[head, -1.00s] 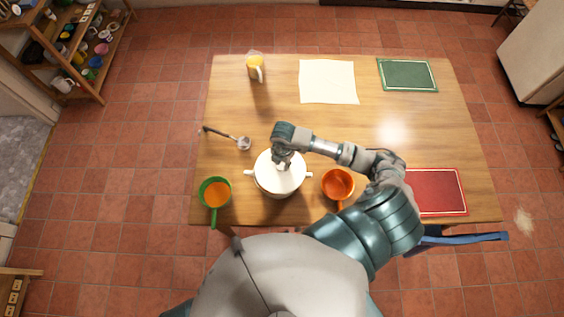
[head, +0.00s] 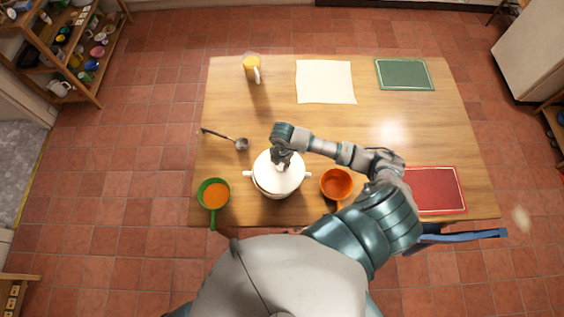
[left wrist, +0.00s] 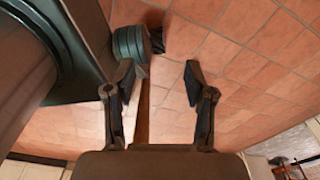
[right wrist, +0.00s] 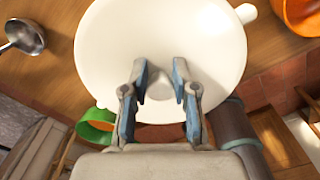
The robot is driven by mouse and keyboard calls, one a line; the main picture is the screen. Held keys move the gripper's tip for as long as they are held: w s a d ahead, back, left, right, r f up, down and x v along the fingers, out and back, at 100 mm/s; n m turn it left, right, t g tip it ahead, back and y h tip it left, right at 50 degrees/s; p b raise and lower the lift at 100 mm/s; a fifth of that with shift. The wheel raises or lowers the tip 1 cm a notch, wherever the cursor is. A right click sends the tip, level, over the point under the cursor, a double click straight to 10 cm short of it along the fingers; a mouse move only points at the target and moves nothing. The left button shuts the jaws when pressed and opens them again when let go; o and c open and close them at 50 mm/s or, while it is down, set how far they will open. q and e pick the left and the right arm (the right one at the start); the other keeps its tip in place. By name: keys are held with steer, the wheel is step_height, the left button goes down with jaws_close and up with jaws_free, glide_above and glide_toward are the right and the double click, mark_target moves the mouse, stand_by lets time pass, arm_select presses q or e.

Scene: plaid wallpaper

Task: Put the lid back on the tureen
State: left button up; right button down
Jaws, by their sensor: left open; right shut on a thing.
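The white lid (head: 292,172) covers the mouth of the white tureen (head: 281,194), whose side handles stick out left and right. I cannot tell whether the lid rests fully on the rim. My right gripper (head: 281,162) is over the lid, pointing down, and is shut on its knob. In the right wrist view the lid (right wrist: 110,50) fills the middle, with the fingers (right wrist: 160,70) at the knob and one tureen handle (right wrist: 245,13) beyond its edge. My left gripper (left wrist: 160,75) is open and empty above the tiled floor, away from the tureen.
A green pan with orange contents (head: 215,195) stands left of the tureen, an orange pan (head: 336,184) right. The table's middle is clear.

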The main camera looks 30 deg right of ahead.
arm_select(q)
steer(key=shift+a, duration=0.85)
arm_select(e)
steer(key=shift+a+r, duration=0.15)
steer(key=shift+a, duration=0.35)
arm_select(q)
steer(key=shift+d+r, duration=0.1)
steer(key=shift+d, duration=0.3)
arm_select(e)
steer(key=shift+d, duration=0.2)
steer(key=shift+c, duration=1.7)
jaws_free()
steer(key=shift+a, duration=0.2)
arm_select(q)
steer(key=shift+a, duration=0.15)
arm_select(e)
steer(key=shift+d, duration=0.1)
